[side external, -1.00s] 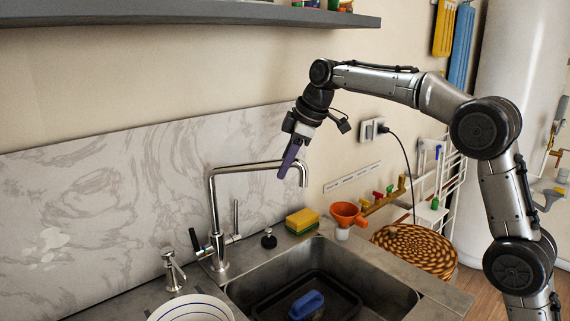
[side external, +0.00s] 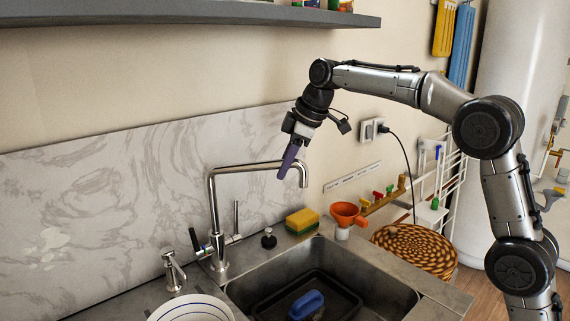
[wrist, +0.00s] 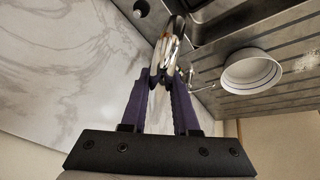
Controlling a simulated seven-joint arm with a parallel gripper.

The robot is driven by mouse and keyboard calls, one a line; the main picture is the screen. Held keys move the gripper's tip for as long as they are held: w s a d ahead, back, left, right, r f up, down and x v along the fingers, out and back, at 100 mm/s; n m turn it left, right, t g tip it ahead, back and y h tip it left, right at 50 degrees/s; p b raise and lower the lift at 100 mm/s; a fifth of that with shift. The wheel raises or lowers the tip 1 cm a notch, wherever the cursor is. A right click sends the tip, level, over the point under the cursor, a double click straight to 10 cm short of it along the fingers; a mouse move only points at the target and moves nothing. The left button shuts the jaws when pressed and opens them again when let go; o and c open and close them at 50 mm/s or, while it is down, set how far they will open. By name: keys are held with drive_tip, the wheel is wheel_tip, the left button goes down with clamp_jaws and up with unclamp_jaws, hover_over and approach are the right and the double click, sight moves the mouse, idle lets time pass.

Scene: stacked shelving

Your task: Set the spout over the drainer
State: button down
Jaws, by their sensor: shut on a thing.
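The spout (side external: 246,167) is the chrome tube of the tap, with its downturned end pointing right, above the back of the sink (side external: 355,258). My gripper (side external: 284,174) reaches down from above with its purple fingers at the spout near that end. In the wrist view, my gripper (wrist: 165,78) is shut on the chrome spout (wrist: 166,54). The fingers partly cover the spout's tip. The drainer (wrist: 236,108) is the ridged metal board at the right of the wrist view. The spout is not over it in the side view.
A white dish (wrist: 252,74) stands on the drainer; stacked plates (side external: 190,308) show at the bottom of the side view. A soap dispenser (side external: 173,272), sponge (side external: 302,220) and orange funnel (side external: 347,213) stand around the sink. The marble splashback (side external: 90,210) is close behind the tap.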

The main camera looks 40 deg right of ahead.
drive_tip(key=s+a+m+h, duration=0.1)
drive_tip(key=a+m+h, duration=0.1)
drive_tip(key=a+m, duration=0.4)
drive_tip(key=s+a+m+g+h, duration=0.1)
drive_tip(key=s+a+m+h, duration=0.1)
drive_tip(key=a+m, duration=0.5)
drive_tip(key=shift+s+a+h, duration=0.3)
drive_tip(key=shift+a+h, duration=0.4)
drive_tip(key=shift+a, duration=2.3)
drive_tip(key=c, duration=0.7)
unclamp_jaws()
drive_tip(key=shift+a+r, duration=0.1)
drive_tip(key=s+a, duration=0.3)
drive_tip(key=s+a+r, duration=0.1)
drive_tip(key=s+a, duration=0.2)
drive_tip(key=s+a+r, duration=0.1)
drive_tip(key=s+a, duration=0.2)
drive_tip(key=shift+s+a+r, duration=0.15)
drive_tip(key=shift+a+r, duration=0.05)
drive_tip(key=shift+r, duration=0.05)
